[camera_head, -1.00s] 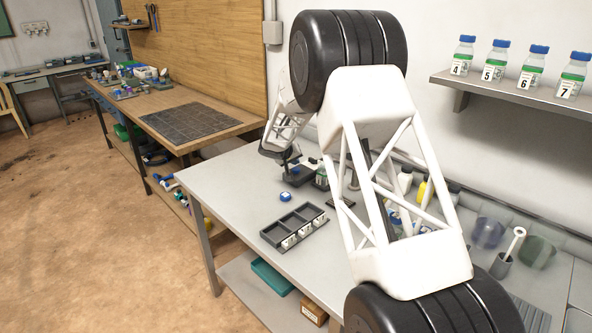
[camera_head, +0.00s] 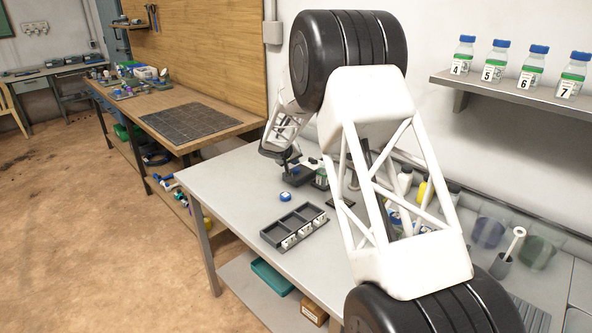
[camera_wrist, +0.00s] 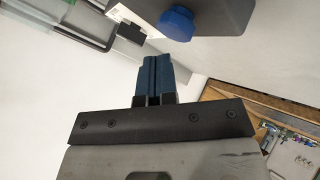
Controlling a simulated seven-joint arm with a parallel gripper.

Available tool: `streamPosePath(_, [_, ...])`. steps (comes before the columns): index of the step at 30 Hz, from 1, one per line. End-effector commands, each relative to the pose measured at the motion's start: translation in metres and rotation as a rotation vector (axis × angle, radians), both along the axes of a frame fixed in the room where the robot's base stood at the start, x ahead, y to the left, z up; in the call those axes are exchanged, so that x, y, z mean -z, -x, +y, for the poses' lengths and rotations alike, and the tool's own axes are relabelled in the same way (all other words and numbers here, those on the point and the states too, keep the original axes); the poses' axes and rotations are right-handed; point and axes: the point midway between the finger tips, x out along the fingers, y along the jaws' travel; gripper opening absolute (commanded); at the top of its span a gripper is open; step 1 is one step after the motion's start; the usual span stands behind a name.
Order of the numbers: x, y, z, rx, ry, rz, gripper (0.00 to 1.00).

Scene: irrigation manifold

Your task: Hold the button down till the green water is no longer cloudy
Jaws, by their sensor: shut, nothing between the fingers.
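A round blue button (camera_wrist: 176,22) sits on a dark grey base (camera_wrist: 225,14) at the top of the wrist view. The base (camera_head: 297,179) also shows small on the bench in the head view. My gripper (camera_wrist: 153,60) has its two blue fingers together and empty. In the wrist view its tips lie just below and left of the button, with a gap between them in the picture. A vessel with green in it (camera_head: 321,178) stands beside the base in the head view. It is too small and partly hidden to tell whether the water is cloudy.
A dark compartment tray (camera_head: 268,239) and a blue-capped item (camera_head: 285,197) are on the grey bench (camera_head: 220,190). Numbered jars (camera_head: 495,62) stand on the wall shelf. Cups and a holder are at the right. My arm hides much of the bench's middle.

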Motion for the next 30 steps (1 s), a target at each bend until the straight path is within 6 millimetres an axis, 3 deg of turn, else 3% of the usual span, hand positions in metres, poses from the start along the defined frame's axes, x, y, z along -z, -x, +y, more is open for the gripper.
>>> streamPosePath(30, [0.0084, 0.0, -0.0005, 0.0, 0.0, 0.0, 0.0])
